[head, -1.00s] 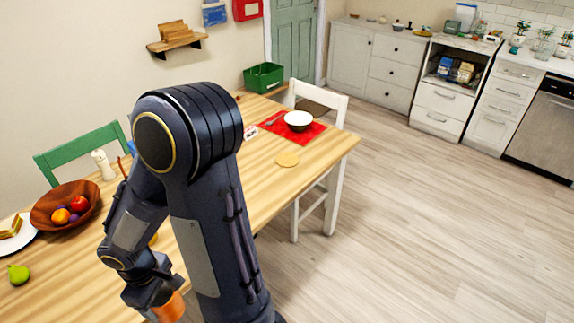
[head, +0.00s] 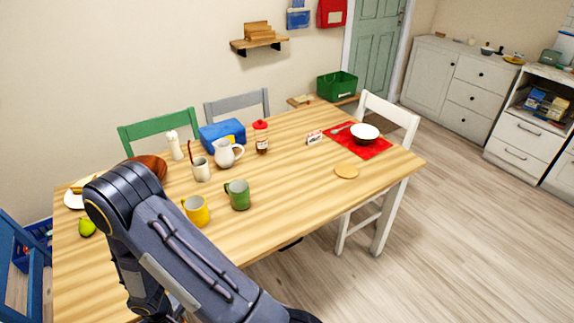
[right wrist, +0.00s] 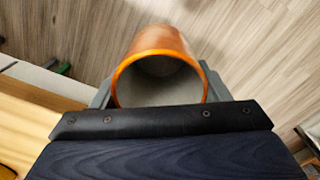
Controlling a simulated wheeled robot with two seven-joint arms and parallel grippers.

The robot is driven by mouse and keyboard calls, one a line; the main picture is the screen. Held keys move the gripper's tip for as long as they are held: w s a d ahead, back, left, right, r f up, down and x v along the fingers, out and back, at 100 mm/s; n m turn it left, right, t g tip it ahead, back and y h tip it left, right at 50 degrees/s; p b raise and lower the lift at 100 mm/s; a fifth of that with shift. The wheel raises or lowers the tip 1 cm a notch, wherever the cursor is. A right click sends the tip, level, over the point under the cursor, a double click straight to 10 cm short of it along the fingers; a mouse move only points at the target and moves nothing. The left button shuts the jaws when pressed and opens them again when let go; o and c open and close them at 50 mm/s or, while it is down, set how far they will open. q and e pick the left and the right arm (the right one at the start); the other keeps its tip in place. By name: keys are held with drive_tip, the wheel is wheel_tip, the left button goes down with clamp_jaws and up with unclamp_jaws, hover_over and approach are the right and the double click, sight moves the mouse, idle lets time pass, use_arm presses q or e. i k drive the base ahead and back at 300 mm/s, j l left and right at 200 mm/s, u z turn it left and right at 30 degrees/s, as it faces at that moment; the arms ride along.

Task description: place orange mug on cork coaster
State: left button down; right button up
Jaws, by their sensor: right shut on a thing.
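The orange mug (right wrist: 160,42) is in the right wrist view, with its grey inside facing the camera. My right gripper (right wrist: 158,80) is shut on it, one finger on each side. The wrist view shows floor behind the mug and a table edge at the left. In the head view my right arm crosses the lower left and hides its own hand and the mug. The cork coaster (head: 346,171) is a tan disc lying bare on the wooden table, near its right end. My left gripper is not in view.
The table (head: 290,200) holds a green mug (head: 238,194), a yellow mug (head: 196,211), a white pitcher (head: 226,153) and a red-lidded jar (head: 261,137). A red mat (head: 372,148) with a bowl (head: 365,133) lies behind the coaster. The tabletop around the coaster is clear.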

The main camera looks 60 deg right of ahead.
sight(343, 167)
drive_tip(key=k+l, duration=0.15)
drive_tip(key=l, duration=0.25)
drive_tip(key=k+l, duration=0.2)
drive_tip(key=l, duration=0.15)
drive_tip(key=k+l, duration=0.15)
drive_tip(key=l, duration=0.25)
drive_tip(key=k+l, duration=0.15)
drive_tip(key=l, duration=0.2)
drive_tip(key=k+l, duration=0.2)
drive_tip(key=l, duration=0.2)
drive_tip(key=k+l, duration=0.15)
drive_tip(key=l, duration=0.25)
